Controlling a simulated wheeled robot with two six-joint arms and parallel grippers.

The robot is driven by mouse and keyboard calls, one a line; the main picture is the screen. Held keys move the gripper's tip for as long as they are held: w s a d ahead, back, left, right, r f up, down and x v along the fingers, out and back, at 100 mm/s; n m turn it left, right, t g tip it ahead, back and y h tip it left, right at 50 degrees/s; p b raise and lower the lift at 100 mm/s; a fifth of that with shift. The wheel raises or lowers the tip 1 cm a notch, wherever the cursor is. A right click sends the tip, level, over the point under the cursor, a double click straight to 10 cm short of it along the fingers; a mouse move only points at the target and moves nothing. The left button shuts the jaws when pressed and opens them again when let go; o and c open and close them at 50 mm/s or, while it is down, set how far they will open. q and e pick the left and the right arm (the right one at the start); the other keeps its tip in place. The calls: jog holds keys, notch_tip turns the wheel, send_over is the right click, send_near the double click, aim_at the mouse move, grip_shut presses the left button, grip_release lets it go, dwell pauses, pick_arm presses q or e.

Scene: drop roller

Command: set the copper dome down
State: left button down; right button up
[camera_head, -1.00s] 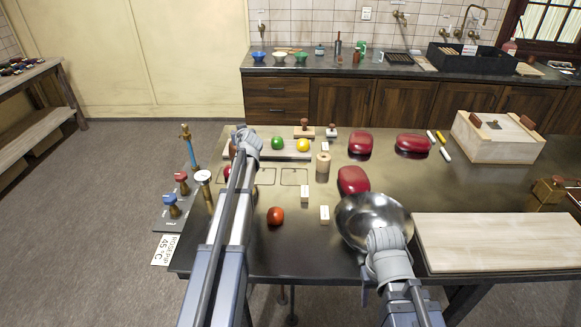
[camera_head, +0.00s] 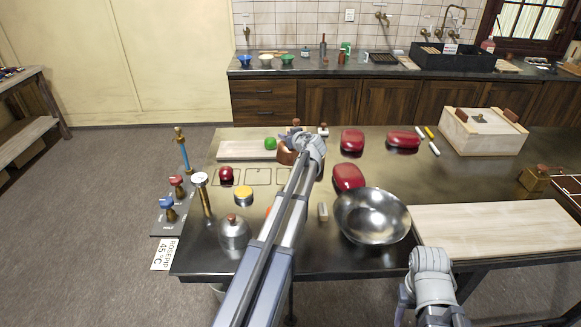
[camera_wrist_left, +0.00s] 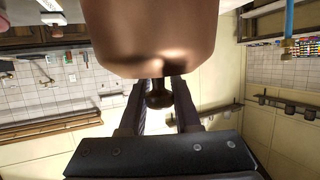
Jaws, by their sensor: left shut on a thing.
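The copper dome (camera_head: 286,156) is partly hidden behind my left wrist in the head view, near the right end of the pale board (camera_head: 240,150). In the left wrist view the dome (camera_wrist_left: 150,35) fills the top middle, and its dark knob (camera_wrist_left: 158,95) sits between the fingers. My left gripper (camera_wrist_left: 158,105) is shut on that knob. I cannot tell whether the dome touches anything below it. My right arm shows at the lower right of the head view, with its fingertips not clearly visible.
A green ball (camera_head: 270,143) is on the board, left of the dome. Red lidded boxes (camera_head: 352,140) stand to the right. A steel bowl (camera_head: 372,216) and a grey dome (camera_head: 233,232) stand nearer the front. Outlined squares (camera_head: 258,177) on the table are partly bare.

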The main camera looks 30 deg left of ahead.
pick_arm(q)
jog(key=shift+f+b, duration=4.05)
jog(key=shift+f, duration=0.45)
jog(key=shift+f, duration=0.25)
jog(key=c, duration=0.6)
grip_release()
jog(key=shift+r, duration=0.1)
jog(key=shift+r, duration=0.2)
jog(key=shift+p+v, duration=2.05)
jog(key=shift+v, duration=3.9)
